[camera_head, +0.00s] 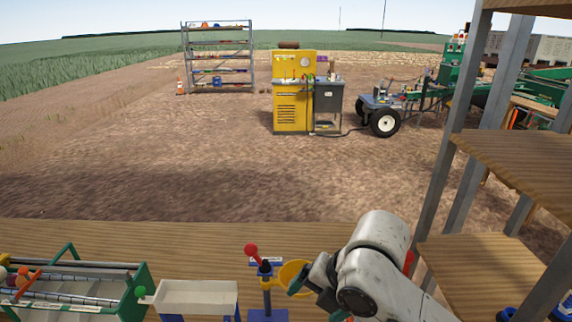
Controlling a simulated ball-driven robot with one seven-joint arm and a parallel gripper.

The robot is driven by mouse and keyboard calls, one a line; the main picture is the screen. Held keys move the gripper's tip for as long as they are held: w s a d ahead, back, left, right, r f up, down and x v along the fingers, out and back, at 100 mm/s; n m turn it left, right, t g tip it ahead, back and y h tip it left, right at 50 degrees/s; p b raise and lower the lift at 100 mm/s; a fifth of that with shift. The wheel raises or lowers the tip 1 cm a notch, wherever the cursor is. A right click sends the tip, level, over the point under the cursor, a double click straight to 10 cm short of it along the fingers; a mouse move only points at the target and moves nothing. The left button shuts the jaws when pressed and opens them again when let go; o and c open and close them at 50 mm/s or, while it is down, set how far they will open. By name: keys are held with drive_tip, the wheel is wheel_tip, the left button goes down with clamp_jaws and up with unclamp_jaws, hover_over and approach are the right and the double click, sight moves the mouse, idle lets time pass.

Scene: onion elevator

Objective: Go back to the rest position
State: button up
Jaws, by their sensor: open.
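My gripper (308,283) is in the lower middle of the head view, at the end of my white and dark arm that reaches in from the bottom right. It is beside a yellow ring-shaped part (291,271) on a blue stand (267,298) with a red ball knob (251,250). I cannot tell whether the fingers touch the yellow part. The fingertips are small and partly hidden by the wrist. No held object shows.
A pale tray (196,286) and a green-framed roller machine (75,285) stand left on the wooden table (160,236). A wooden-shelved metal rack (500,262) rises close on the right. Beyond are a yellow cabinet (289,106), a wheeled machine (385,112) and open dirt ground.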

drive_tip(key=a+r+m+t+y, duration=0.1)
drive_tip(key=a+r+m+y, duration=0.15)
drive_tip(key=a+m, duration=0.2)
drive_tip(key=s+d+f+m+h, duration=0.2)
drive_tip(key=s+d+f+m, duration=0.3)
drive_tip(key=s+d+m, duration=0.3)
drive_tip(key=s+d+f+m+t+h, duration=0.1)
drive_tip(key=s+d+f+m+h, duration=0.1)
drive_tip(key=s+d+f+m, duration=0.55)
drive_tip(key=s+d+f+m+h, duration=0.3)
drive_tip(key=s+d+m, duration=0.3)
drive_tip(key=d+m, duration=0.4)
drive_tip(key=s+f+m+g+b, duration=0.1)
drive_tip(key=s+f+g+b, duration=0.2)
drive_tip(key=s+f, duration=0.6)
drive_tip(key=shift+s+m+g, duration=0.35)
drive_tip(key=shift+m+g, duration=0.05)
